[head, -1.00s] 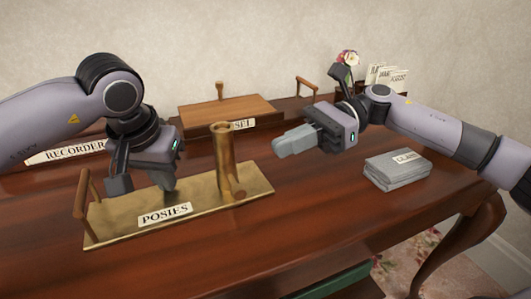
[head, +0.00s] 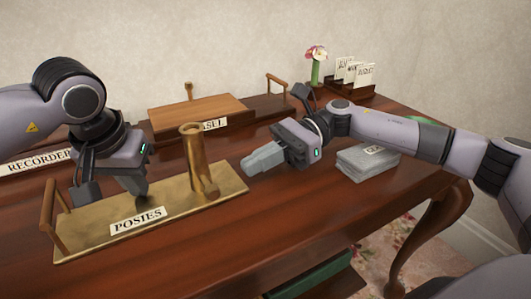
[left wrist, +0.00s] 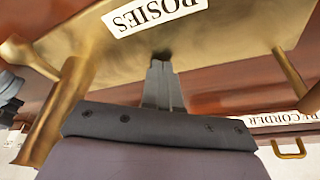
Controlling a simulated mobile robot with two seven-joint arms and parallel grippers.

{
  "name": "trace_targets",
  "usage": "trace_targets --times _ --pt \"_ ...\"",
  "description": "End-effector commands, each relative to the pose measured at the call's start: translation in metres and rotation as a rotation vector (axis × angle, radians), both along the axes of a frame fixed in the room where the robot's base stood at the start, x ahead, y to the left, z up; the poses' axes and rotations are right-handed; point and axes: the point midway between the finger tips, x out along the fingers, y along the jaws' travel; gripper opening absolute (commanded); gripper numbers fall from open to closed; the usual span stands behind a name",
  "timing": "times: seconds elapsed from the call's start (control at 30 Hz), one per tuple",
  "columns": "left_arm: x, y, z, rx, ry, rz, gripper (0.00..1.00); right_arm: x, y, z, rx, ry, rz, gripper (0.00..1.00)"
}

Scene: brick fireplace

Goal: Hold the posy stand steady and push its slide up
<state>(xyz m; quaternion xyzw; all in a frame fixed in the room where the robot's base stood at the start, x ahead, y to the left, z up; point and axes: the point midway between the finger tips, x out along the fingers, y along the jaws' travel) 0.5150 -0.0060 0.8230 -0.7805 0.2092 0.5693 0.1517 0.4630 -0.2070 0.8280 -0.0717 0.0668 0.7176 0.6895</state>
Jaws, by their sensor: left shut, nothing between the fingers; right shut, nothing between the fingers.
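The posy stand has a flat brass base (head: 95,238) labelled POSIES (head: 137,220). A wooden handle (head: 48,212) rises at its left end and a brass tube (head: 198,165) at its right end. No separate slide can be made out. My left gripper (head: 140,196) is shut and empty, pointing down at the base behind the label. In the left wrist view its fingertips (left wrist: 160,68) are at or just over the brass; contact is unclear. The tube (left wrist: 62,110) is at left there. My right gripper (head: 250,166) is shut and empty, right of the tube and apart from it.
A RECORDER sign (head: 38,163) and a wooden board with a handle (head: 196,110) stand behind. Grey folded cloths (head: 366,163) lie beyond my right gripper. A flower vase (head: 316,68) and a card rack (head: 352,84) are at the back. The table front is clear.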

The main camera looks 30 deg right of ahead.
Motion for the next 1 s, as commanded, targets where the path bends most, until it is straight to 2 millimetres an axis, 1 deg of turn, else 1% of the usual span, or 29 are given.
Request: trace_targets --times 0.03,0.2,0.33,0.5,0.77,0.87,1.0 --pt "-0.001 0.003 -0.01 0.014 0.015 0.002 0.0 -0.001 0.011 -0.002 0.0 -0.001 0.004 0.0" --pt "-0.001 0.003 -0.01 0.015 0.015 0.003 0.0 -0.002 0.037 -0.008 0.0 -0.001 0.002 0.0" --pt "-0.001 0.003 -0.01 0.014 0.015 0.002 0.0 -0.002 0.05 -0.01 0.0 -0.001 0.002 0.0" --pt "-0.001 0.003 -0.01 0.014 0.015 0.002 0.0 -0.002 0.055 -0.012 0.0 0.0 -0.001 0.0" --pt "-0.001 0.003 -0.01 0.014 0.015 0.002 0.0 -0.002 0.055 -0.011 0.0 -0.001 -0.001 0.0" --pt "-0.001 0.002 -0.01 0.014 0.015 0.002 0.0 -0.002 0.055 -0.002 0.002 -0.003 0.0 0.0" --pt "-0.001 0.003 -0.01 0.014 0.015 0.002 0.0 -0.002 0.055 0.018 0.001 -0.003 0.002 0.0"
